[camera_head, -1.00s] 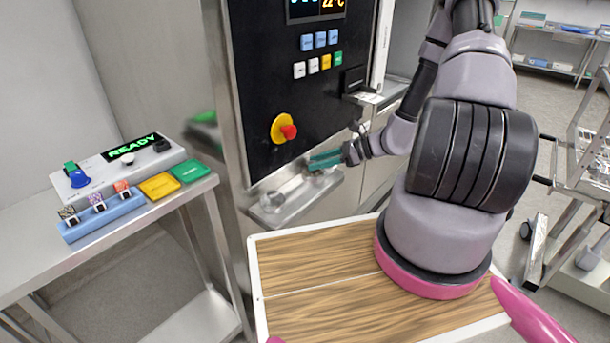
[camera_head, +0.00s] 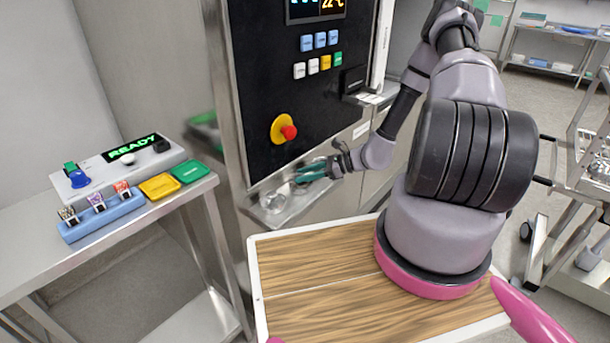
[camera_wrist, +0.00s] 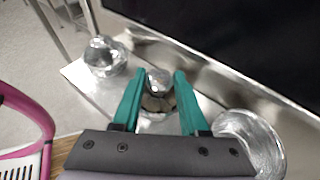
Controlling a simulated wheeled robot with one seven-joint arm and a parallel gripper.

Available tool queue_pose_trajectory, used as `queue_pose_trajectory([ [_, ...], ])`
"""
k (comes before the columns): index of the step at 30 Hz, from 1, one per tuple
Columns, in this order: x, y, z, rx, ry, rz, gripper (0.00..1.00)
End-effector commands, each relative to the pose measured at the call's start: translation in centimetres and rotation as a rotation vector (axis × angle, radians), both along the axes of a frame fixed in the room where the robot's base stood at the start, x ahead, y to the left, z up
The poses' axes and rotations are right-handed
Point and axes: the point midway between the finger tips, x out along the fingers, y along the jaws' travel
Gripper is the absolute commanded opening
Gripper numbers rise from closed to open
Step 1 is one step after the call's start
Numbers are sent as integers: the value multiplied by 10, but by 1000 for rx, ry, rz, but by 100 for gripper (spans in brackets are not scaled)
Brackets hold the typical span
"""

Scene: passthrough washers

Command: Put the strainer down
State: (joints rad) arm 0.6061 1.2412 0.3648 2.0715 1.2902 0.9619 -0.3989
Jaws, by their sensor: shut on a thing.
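My gripper (camera_wrist: 152,88) has teal fingers shut on a shiny metal piece, the strainer (camera_wrist: 158,82), over a narrow steel ledge (camera_wrist: 78,75). Its rounded metal top shows between the fingers, and a darker brownish part shows below. I cannot tell whether it touches the ledge. In the head view my gripper (camera_head: 311,171) is low in front of the machine's panel, just above the ledge (camera_head: 297,212). The strainer is hard to make out there among shiny reflections.
A shiny metal dome (camera_wrist: 103,57) stands on the ledge, and a round metal vessel (camera_wrist: 250,142) is at the lower right of the wrist view. The black control panel (camera_head: 300,100) rises behind the ledge. A side table (camera_head: 110,245) stands left; a wood-topped board (camera_head: 320,290) lies in front.

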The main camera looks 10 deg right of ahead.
Motion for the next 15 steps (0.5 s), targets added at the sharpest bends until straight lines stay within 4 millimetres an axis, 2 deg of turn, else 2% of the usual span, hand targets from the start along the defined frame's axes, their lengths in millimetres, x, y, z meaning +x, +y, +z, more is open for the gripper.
queue_pose_trajectory([
  [6,0,0,-3,0,1,0,0],
  [7,0,0,-3,0,1,0,51],
  [9,0,0,-3,0,1,0,73],
  [15,0,0,-3,0,1,0,73],
])
